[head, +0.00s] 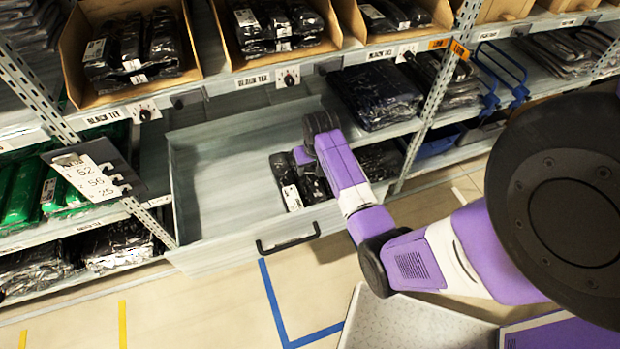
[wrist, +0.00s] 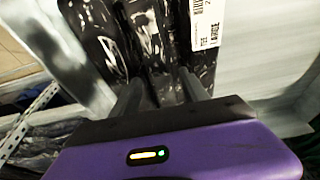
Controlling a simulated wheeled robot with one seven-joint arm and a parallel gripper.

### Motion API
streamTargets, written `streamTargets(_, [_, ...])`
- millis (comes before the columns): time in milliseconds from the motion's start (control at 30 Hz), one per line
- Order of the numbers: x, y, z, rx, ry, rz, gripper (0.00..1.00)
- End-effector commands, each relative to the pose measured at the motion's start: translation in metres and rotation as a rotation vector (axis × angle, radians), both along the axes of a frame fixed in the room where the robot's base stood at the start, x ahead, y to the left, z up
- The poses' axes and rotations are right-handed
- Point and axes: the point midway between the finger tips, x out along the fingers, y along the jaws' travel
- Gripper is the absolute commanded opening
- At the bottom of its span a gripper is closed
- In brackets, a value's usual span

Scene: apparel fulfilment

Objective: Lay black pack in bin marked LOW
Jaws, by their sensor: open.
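Several black packs (head: 287,178) in clear wrap lie side by side at the right end of an open grey drawer (head: 222,165). My gripper reaches down over them in the head view, where the arm hides its fingertips. In the wrist view my gripper (wrist: 162,92) is open, its two fingers apart over a middle black pack (wrist: 155,45). Whether the fingers touch it I cannot tell. A pack with a white LARGE label (wrist: 206,25) lies to the right. Small orange tags (head: 438,44) on the shelf rail may read LOW; the print is too small to be sure.
Cardboard bins (head: 188,55) with black packs line the shelf above the drawer. Dark folded packs (head: 375,95) sit on the shelf right of it, green packs (head: 25,190) at left. A shelf upright (head: 428,105) stands to the right. The drawer's left part is empty.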

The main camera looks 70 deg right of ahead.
Motion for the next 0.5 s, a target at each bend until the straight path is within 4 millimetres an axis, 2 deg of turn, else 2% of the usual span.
streamTargets(233, [0.003, -0.007, -0.034, 0.002, 0.002, 0.0, 0.53])
streamTargets(500, [0.006, -0.01, -0.044, -0.001, -0.001, 0.0, 0.53])
